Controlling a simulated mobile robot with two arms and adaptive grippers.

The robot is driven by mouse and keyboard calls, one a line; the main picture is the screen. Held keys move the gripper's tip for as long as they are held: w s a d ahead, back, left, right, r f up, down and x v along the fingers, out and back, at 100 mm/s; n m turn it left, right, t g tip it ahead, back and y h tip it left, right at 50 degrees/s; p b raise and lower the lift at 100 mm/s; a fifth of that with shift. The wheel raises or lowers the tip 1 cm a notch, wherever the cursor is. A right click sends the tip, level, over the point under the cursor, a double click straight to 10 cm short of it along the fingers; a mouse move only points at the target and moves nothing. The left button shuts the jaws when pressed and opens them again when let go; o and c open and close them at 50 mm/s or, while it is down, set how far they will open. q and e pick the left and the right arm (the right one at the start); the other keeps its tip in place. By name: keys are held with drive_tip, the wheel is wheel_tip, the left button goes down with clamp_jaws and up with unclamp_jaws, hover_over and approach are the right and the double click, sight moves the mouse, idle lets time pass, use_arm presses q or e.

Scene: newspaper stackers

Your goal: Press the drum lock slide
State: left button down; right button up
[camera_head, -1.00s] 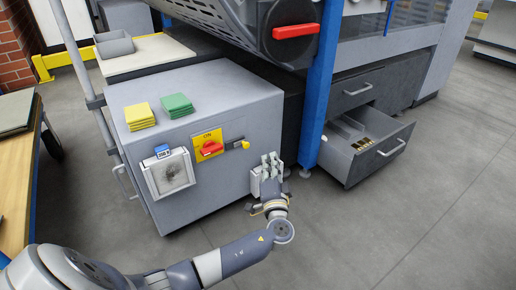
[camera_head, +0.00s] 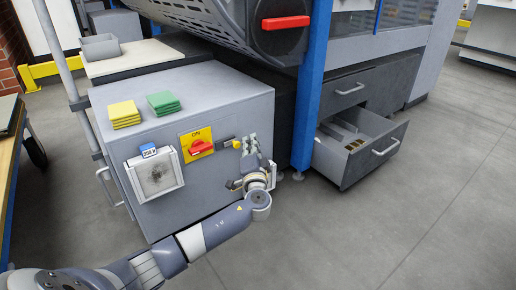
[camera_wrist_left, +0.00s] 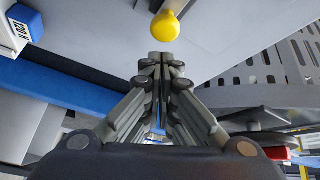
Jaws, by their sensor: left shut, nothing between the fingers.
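A yellow knob (camera_head: 237,144) on a short grey-and-dark bar sits on the front of the grey cabinet (camera_head: 215,195), right of the switch; it looks like the drum lock slide, though no label is readable. In the left wrist view the yellow knob (camera_wrist_left: 165,25) lies just beyond my fingertips, with a small gap in the picture. My left gripper (camera_head: 249,140) is beside the knob, close to its right, in front of the cabinet. Its fingers (camera_wrist_left: 164,60) are shut and empty. Contact with the knob cannot be told. My right gripper is not in view.
A red rotary switch (camera_head: 201,147) on a yellow ON plate and a framed gauge (camera_head: 156,175) are left of the knob. A blue post (camera_head: 311,95) and an open drawer (camera_head: 358,162) stand to the right. Yellow (camera_head: 124,114) and green (camera_head: 163,103) pads lie on top.

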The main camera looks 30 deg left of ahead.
use_arm(q)
drive_tip(key=shift+s+a+f, duration=0.15)
drive_tip(key=shift+s+a, duration=0.05)
drive_tip(key=shift+s, duration=0.15)
drive_tip(key=s, duration=0.1)
drive_tip(key=s+a+p, duration=0.1)
drive_tip(key=s, duration=0.1)
drive_tip(key=shift+s+a, duration=0.3)
drive_tip(key=shift+s, duration=0.1)
drive_tip(key=shift+w, duration=0.1)
